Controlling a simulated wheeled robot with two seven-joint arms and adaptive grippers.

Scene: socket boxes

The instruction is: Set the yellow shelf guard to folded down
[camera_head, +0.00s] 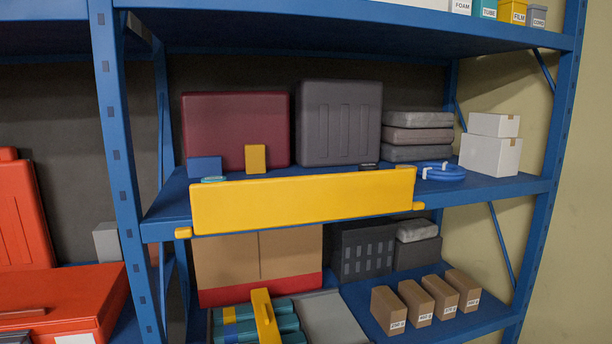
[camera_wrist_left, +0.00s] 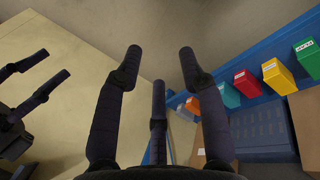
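The yellow shelf guard (camera_head: 303,199) is a long flat panel along the front edge of the blue middle shelf (camera_head: 480,190) in the head view. It stands upright, rising above the shelf edge and partly hiding what lies behind it. Small yellow end pieces show at its lower corners. Neither gripper is in the head view. In the left wrist view my left gripper (camera_wrist_left: 160,65) is open, its dark fingers spread with nothing between them. The guard does not show in that view. Another dark gripper (camera_wrist_left: 30,78), apparently my right one, shows at the left edge with fingers apart.
Behind the guard stand a maroon case (camera_head: 235,125), a dark grey case (camera_head: 339,120), a small blue box (camera_head: 204,167) and a yellow box (camera_head: 255,159). A blue cable coil (camera_head: 441,171) lies right of the guard. Space in front of the guard looks clear.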

